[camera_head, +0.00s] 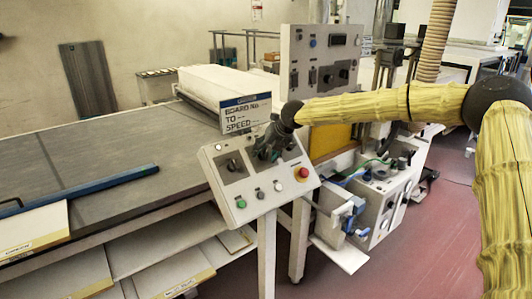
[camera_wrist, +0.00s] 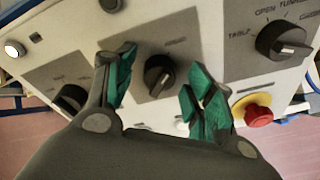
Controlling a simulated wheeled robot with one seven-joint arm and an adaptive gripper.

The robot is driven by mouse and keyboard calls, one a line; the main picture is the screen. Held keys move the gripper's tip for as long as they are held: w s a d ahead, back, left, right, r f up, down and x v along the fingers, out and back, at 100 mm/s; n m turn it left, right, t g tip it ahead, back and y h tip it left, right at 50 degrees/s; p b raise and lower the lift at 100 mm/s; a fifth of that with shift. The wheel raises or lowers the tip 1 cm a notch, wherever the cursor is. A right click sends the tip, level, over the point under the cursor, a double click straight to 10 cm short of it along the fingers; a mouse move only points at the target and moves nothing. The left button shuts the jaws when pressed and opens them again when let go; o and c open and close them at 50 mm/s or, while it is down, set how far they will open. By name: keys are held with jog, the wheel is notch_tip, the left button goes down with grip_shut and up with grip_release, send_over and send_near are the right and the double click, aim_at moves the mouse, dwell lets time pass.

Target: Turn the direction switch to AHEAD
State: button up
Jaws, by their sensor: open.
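A grey sloped control panel (camera_head: 258,190) carries several black rotary switches. In the wrist view, the middle switch (camera_wrist: 158,75) lies between my gripper's two green-padded fingers, and its grip bar is slanted. Whether the fingers touch it cannot be told. The small label by it is too blurred to read, so I cannot confirm which switch is the direction switch. My gripper (camera_wrist: 163,83) is open, with one finger on each side of this switch. In the head view, my gripper (camera_head: 270,153) covers the middle of the panel.
Another switch (camera_wrist: 283,40), with an OPEN label, sits at the right, and a third (camera_wrist: 70,98) at the left. A red stop button (camera_head: 303,173) is close to my right finger in the wrist view. A sign (camera_head: 246,113) stands behind the panel, beside the long conveyor bed (camera_head: 90,155).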

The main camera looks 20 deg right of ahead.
jog(key=v, duration=1.1)
jog(key=shift+s+r, duration=0.15)
jog(key=shift+r, duration=0.2)
jog(key=shift+d+f, duration=0.1)
jog(key=shift+d, duration=0.05)
